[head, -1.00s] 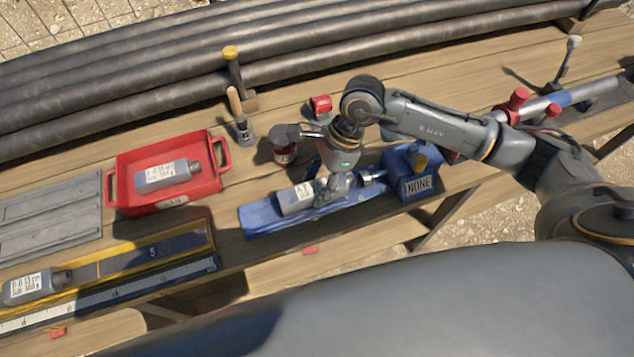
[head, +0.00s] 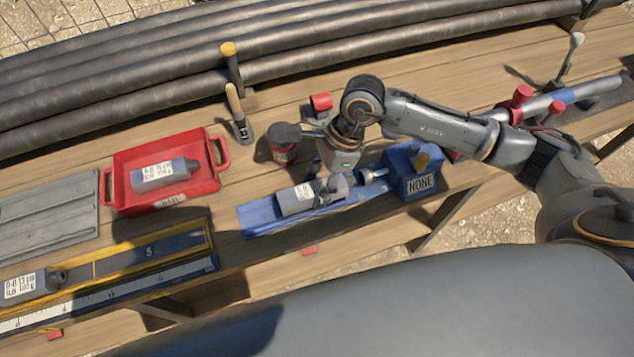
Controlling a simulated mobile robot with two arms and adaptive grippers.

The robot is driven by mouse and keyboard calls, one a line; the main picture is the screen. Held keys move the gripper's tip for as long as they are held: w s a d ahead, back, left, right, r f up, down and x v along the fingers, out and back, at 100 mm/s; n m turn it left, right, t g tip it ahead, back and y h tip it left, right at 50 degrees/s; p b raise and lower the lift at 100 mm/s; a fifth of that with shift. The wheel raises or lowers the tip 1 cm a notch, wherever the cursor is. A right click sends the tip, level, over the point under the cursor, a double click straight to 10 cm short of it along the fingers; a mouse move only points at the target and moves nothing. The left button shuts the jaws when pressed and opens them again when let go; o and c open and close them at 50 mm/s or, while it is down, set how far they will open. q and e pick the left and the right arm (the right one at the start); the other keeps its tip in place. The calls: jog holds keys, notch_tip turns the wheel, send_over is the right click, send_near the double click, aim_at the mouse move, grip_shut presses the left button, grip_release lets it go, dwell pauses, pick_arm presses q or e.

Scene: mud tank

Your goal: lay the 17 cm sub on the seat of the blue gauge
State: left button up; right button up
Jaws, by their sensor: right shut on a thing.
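The blue gauge (head: 262,221) lies along the front of the bench, with a blue block (head: 407,162) at its right end bearing a plate that reads NONE. A grey sub (head: 296,199) with a white label lies lengthwise over the gauge's seat; its label is too small to read for length. My right gripper (head: 333,188) is shut on the sub's right end, from above, and hides that end. I cannot tell whether the sub touches the seat. A bare metal spindle (head: 373,175) shows between the gripper and the block. My left gripper is not in view.
A red tray (head: 113,190) holds another grey sub (head: 165,175). A third sub (head: 30,286) lies on the yellow-edged gauge (head: 206,238) at lower left. A dark red can (head: 283,152), a brush (head: 239,115) and a red clamp (head: 320,102) stand behind. Pipes (head: 150,100) line the back.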

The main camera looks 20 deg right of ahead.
jog(key=shift+r, duration=0.1)
jog(key=o, duration=1.9)
jog(key=shift+o, duration=0.2)
jog(key=shift+r+p, duration=1.7)
jog(key=shift+r, duration=1.75)
